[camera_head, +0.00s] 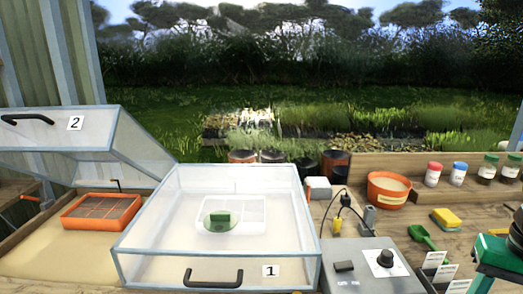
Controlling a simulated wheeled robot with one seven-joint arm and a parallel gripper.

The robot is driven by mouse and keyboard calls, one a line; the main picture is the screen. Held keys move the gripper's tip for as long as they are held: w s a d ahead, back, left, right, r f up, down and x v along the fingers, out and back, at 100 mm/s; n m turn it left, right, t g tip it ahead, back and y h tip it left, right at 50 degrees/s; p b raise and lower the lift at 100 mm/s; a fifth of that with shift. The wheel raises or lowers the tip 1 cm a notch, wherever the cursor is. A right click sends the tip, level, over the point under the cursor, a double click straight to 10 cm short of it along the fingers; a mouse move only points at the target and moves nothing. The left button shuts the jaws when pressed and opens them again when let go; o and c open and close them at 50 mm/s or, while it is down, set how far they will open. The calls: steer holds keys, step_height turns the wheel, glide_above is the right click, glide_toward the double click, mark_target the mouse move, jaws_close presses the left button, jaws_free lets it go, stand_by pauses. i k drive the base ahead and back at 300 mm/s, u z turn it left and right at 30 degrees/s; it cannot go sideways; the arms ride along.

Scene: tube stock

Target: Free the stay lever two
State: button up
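The lid marked 2 (60,135) is clear with a pale frame and a black handle, and stands tilted open at the left. A small red-ended lever (30,198) shows at the far left beside the opened box. A thin dark upright piece (117,184) shows under the lid near its right side. I cannot tell which of these is stay lever two or how it is engaged. An orange tray (101,212) with grey cells sits under the open lid on a sandy bed. My gripper is not clearly in view.
A closed clear box marked 1 (145,250) stands in the middle, holding a pale tray and a green item. A grey control box (375,268), green scoop (421,236), orange pot (388,189) and several jars stand right. A green and black object (497,258) fills the right edge.

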mark_target(39, 199)
steer(key=u, duration=1.7)
steer(key=k, duration=1.35)
steer(key=u, duration=0.15)
steer(key=i, duration=0.3)
steer(key=u, duration=0.8)
steer(key=i, duration=1)
steer(key=u, duration=0.65)
steer(key=i, duration=1.15)
steer(key=z, duration=0.2)
